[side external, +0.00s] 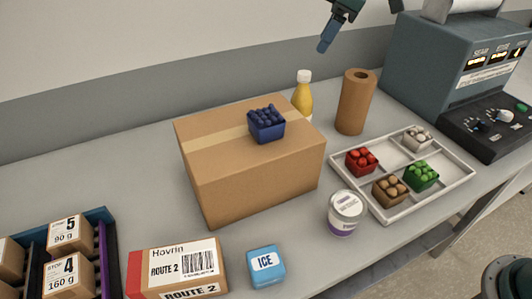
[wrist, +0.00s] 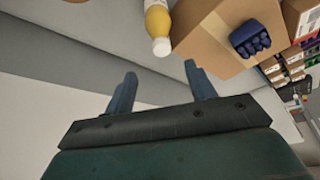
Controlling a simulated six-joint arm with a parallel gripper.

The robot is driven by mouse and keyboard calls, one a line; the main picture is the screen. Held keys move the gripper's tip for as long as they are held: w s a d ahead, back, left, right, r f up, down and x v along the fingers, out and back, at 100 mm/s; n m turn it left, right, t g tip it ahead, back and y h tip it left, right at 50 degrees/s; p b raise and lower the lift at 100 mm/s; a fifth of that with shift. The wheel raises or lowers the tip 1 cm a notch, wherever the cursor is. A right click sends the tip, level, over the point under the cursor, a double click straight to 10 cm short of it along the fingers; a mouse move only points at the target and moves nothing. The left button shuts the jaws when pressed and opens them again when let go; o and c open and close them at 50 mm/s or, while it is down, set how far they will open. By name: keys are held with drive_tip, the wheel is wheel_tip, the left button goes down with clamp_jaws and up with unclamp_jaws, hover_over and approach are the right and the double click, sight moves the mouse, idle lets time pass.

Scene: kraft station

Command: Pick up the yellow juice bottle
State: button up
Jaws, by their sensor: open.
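The yellow juice bottle (side external: 303,97) has a white cap and stands upright behind the cardboard box, which hides its lower part in the side external view. In the wrist view the bottle (wrist: 157,24) shows at the top, cap toward me, beyond the fingertips. My gripper (side external: 326,42) is above and to the right of the bottle in the side external view, apart from it. In the wrist view my gripper (wrist: 159,78) has its two blue fingers spread with nothing between them.
The cardboard box (side external: 255,180) carries a blue basket of berries (side external: 266,124). A brown paper roll (side external: 356,102) stands right of the bottle. A white divided tray (side external: 400,205) holds small baskets of produce. A machine (side external: 455,75) stands at the right. Bare counter lies left of the box.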

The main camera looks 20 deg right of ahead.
sight(305, 72)
drive_tip(key=x, duration=0.7)
drive_tip(key=shift+f, duration=0.25)
drive_tip(key=shift+x, duration=2.55)
drive_tip(key=shift+a, duration=0.1)
drive_tip(key=shift+s, duration=0.1)
clamp_jaws()
